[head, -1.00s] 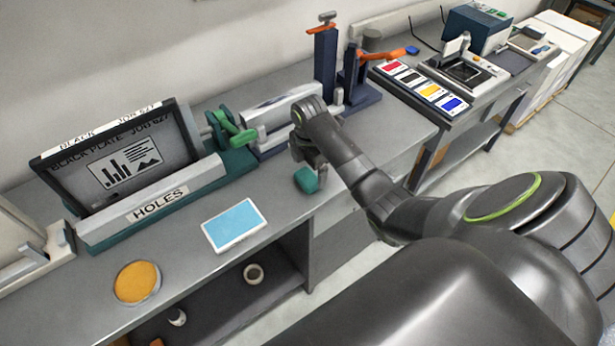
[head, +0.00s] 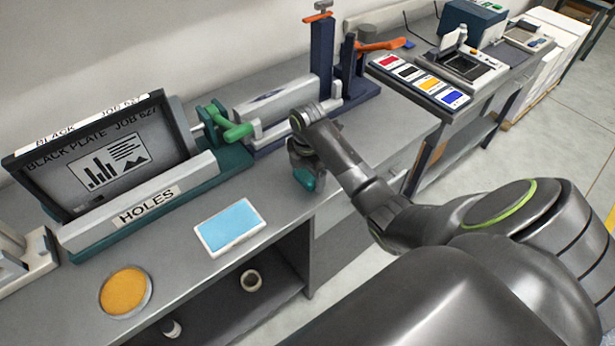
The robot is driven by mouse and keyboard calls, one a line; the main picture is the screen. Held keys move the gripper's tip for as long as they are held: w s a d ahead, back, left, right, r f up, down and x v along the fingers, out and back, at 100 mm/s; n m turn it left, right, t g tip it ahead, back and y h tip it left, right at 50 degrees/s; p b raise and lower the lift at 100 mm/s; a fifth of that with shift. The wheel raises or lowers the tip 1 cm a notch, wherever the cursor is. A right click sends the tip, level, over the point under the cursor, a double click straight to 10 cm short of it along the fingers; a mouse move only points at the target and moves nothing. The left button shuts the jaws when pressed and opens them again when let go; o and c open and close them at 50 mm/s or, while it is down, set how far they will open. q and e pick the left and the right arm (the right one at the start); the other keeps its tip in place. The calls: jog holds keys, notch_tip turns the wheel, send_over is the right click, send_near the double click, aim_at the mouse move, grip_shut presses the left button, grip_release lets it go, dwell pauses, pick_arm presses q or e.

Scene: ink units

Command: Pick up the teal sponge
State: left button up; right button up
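The teal sponge (head: 306,181) lies on the grey bench near its front edge, and its upper part is hidden by my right gripper. My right gripper (head: 303,172) points down at the sponge, with its fingers over and against it in the picture. The fingertips are dark and small, so I cannot tell whether they are open or shut on the sponge. My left gripper is not in view.
A blue pad (head: 229,227) and a round orange pad (head: 125,291) lie left of the sponge. Behind stand a green-handled clamp (head: 233,130) and a framed black plate (head: 105,160). A color card tray (head: 421,82) sits at the right.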

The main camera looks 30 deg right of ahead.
aim_at(307, 172)
jog(key=c, duration=0.7)
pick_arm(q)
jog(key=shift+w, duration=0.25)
pick_arm(e)
jog(key=shift+w+r, duration=0.1)
jog(key=shift+r, duration=0.25)
notch_tip(307, 172, up, 3)
jog(key=shift+r+b, duration=0.1)
jog(key=shift+b, duration=0.35)
notch_tip(307, 172, up, 4)
jog(key=p, duration=0.3)
jog(key=shift+r, duration=0.15)
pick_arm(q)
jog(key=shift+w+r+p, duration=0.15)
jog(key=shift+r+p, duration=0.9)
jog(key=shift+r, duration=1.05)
pick_arm(e)
jog(key=shift+r, duration=0.9)
